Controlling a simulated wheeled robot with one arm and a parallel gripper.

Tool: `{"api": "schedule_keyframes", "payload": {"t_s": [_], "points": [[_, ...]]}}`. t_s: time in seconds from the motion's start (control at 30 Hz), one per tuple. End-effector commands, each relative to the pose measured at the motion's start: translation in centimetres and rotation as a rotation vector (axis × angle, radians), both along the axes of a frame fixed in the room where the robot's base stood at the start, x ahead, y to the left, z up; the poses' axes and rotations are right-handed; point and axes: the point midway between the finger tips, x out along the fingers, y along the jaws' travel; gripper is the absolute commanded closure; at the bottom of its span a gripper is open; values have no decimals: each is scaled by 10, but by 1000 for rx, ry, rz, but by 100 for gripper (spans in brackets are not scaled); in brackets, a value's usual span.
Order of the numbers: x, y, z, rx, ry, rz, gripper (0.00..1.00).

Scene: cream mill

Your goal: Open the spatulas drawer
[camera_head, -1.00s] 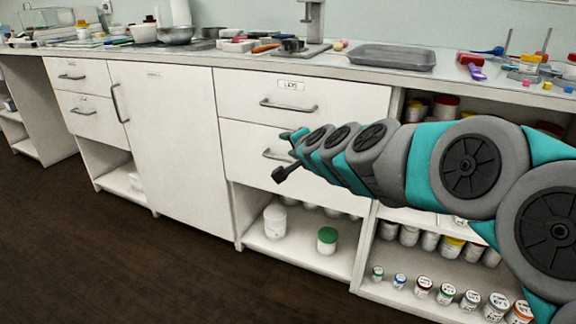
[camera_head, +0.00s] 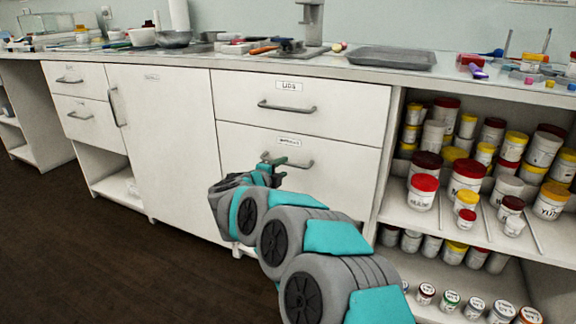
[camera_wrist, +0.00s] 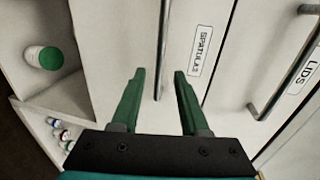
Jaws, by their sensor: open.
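The spatulas drawer (camera_head: 345,168) is the lower white drawer under the one labelled LIDS, and it looks shut. Its label (camera_wrist: 200,52) reads SPATULAS in the wrist view. Its metal bar handle (camera_head: 300,164) shows beside my gripper (camera_head: 271,172) in the head view. In the wrist view the handle (camera_wrist: 163,45) runs between the two green fingertips of my gripper (camera_wrist: 159,75), one on each side. The fingers are apart and not closed on it. How deep the handle sits between them is hard to tell.
The LIDS drawer (camera_head: 340,105) with its own handle (camera_head: 287,107) is directly above. A cupboard door (camera_head: 165,150) is to the left. Open shelves with several lidded jars (camera_head: 467,178) are to the right. The worktop (camera_head: 300,62) above is crowded. The floor (camera_head: 70,240) at left is clear.

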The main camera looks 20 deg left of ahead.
Motion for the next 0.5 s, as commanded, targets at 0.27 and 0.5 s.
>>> {"api": "schedule_keyframes", "payload": {"t_s": [0.27,0.5], "points": [[36,-2,-8,-2,1,0,55],[49,-4,-11,-5,-1,1,55]]}}
